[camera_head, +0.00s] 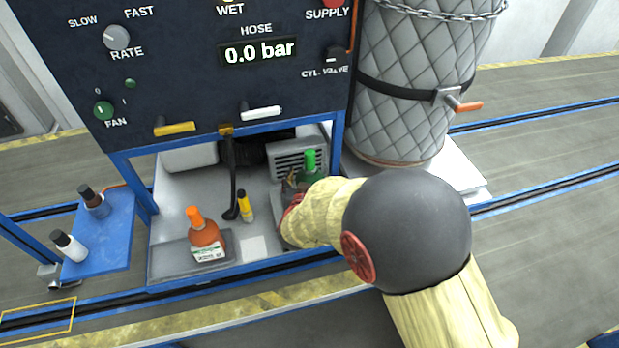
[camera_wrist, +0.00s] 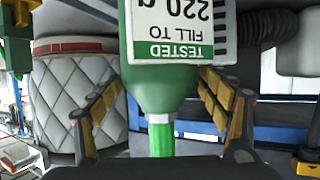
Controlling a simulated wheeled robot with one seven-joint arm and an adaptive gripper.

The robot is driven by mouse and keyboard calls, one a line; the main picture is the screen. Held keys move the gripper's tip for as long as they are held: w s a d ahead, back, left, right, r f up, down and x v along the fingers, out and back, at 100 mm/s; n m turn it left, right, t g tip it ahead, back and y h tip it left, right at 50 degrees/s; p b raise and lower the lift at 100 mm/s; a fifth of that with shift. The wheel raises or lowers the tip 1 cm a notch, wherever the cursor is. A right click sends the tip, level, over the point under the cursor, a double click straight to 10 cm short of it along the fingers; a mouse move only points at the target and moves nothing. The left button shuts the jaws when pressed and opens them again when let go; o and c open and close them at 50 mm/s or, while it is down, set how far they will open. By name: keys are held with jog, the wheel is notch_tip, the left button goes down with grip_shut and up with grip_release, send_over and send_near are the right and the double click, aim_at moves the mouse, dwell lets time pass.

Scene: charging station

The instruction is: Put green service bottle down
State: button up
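The green service bottle (camera_head: 311,165) is upright at the right side of the shelf under the panel, in front of a grey vented box. Its lower part is hidden behind my gripper and sleeve, so I cannot tell whether its base touches the shelf. In the wrist view the bottle (camera_wrist: 158,88) fills the middle, with its white "TESTED FILL TO 220 g" label upside down. My gripper (camera_wrist: 160,92) has one yellow-padded finger on each side of the bottle, and the fingertips meet its sides. In the head view my gripper (camera_head: 291,203) is mostly covered by the sleeve.
An orange bottle (camera_head: 206,238) stands in a grey tray at the shelf's front left. Two small bottles stand on a blue side shelf (camera_head: 108,240). A quilted cylinder (camera_head: 412,85) is at right.

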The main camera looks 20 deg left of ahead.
jog(key=shift+o, duration=0.4)
jog(key=shift+r, duration=0.1)
jog(key=shift+s+r, duration=0.15)
jog(key=shift+s, duration=0.05)
jog(key=p+v, duration=0.2)
jog(key=v, duration=0.9)
jog(key=shift+s+p, duration=0.3)
jog(key=shift+d, duration=0.1)
